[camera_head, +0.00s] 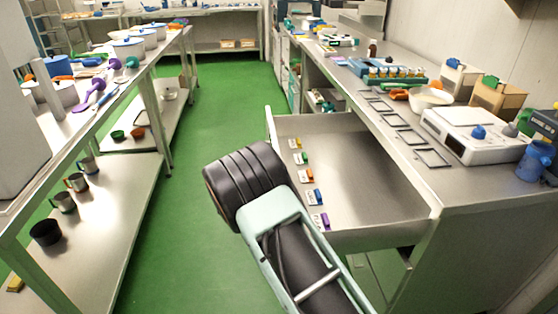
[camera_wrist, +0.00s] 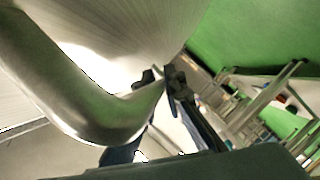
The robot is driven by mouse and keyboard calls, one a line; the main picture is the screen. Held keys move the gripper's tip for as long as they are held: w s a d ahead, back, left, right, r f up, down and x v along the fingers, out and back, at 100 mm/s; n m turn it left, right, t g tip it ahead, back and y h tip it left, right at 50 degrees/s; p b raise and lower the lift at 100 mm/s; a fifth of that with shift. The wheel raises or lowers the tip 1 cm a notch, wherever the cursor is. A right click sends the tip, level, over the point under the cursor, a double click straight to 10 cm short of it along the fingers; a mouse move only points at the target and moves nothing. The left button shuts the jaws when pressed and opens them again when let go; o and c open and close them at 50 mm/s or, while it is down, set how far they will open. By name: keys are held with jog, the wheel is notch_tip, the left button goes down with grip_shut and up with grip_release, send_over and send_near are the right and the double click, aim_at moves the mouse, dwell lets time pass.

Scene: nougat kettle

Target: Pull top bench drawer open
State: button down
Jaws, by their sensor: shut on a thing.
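The top bench drawer (camera_head: 375,180) is pulled well out from the right-hand bench, its inside in full view. Small coloured pieces with labels lie in a row along its front, among them a purple one (camera_head: 321,220) and a blue one (camera_head: 314,196). My arm covers part of the drawer front in the head view, and my gripper is hidden there. In the wrist view, the curved metal drawer handle (camera_wrist: 92,118) passes close to the camera. My gripper (camera_wrist: 162,82) is shut on it, its dark fingers on either side of the metal near the drawer front.
The right-hand bench (camera_head: 475,190) carries a white scale (camera_head: 470,135), metal frames and a white bowl (camera_head: 430,99). A left-hand steel table (camera_head: 65,132) has cups on its lower shelf. The green floor (camera_head: 225,105) between them is clear beyond my arm.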

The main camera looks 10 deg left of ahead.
jog(key=shift+s+a, duration=0.15)
jog(key=shift+a, duration=0.4)
jog(key=shift+s+a, duration=0.15)
jog(key=shift+a, duration=0.35)
jog(key=c, duration=2)
grip_release()
jog(key=shift+s, duration=0.1)
jog(key=v, duration=1.1)
jog(key=shift+s+r, duration=0.1)
jog(key=shift+s, duration=0.25)
